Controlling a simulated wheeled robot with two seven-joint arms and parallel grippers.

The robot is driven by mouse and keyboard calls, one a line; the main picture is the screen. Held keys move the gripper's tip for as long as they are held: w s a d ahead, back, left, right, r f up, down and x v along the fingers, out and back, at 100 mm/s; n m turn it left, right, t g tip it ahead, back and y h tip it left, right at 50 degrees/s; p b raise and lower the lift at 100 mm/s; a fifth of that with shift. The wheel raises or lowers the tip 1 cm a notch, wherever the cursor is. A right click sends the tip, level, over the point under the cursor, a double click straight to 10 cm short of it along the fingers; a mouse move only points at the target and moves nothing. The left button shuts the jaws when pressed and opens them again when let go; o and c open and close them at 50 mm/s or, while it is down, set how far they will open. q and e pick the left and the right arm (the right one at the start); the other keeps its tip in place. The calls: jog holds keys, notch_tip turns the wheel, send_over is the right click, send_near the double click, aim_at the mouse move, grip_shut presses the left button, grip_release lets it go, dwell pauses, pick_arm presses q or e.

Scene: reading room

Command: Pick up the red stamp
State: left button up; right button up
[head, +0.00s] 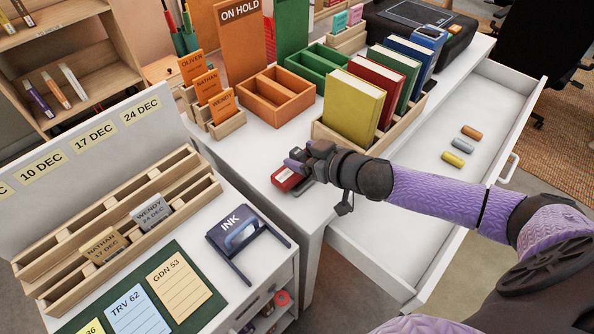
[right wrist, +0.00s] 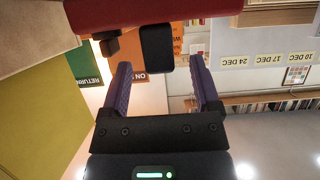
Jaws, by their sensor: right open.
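The red stamp (head: 286,180) sits at the front edge of the white desk in the head view, partly hidden by my right gripper (head: 304,160). The gripper reaches in from the right, with its fingers at the stamp's top. In the right wrist view the stamp (right wrist: 150,12) spans the top as a red body with a dark upright part. That part lies roughly between the tips of the open purple fingers (right wrist: 162,72), with gaps on both sides. My left gripper is not in view.
A wooden rack of books (head: 352,107) stands close behind my right gripper. An open drawer (head: 410,220) lies under my forearm. A blue ink pad holder (head: 240,232) stands on the lower left cabinet. An orange box (head: 277,95) stands farther back.

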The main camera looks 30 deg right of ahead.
jog(key=shift+x, duration=1)
grip_shut()
dwell(0.7)
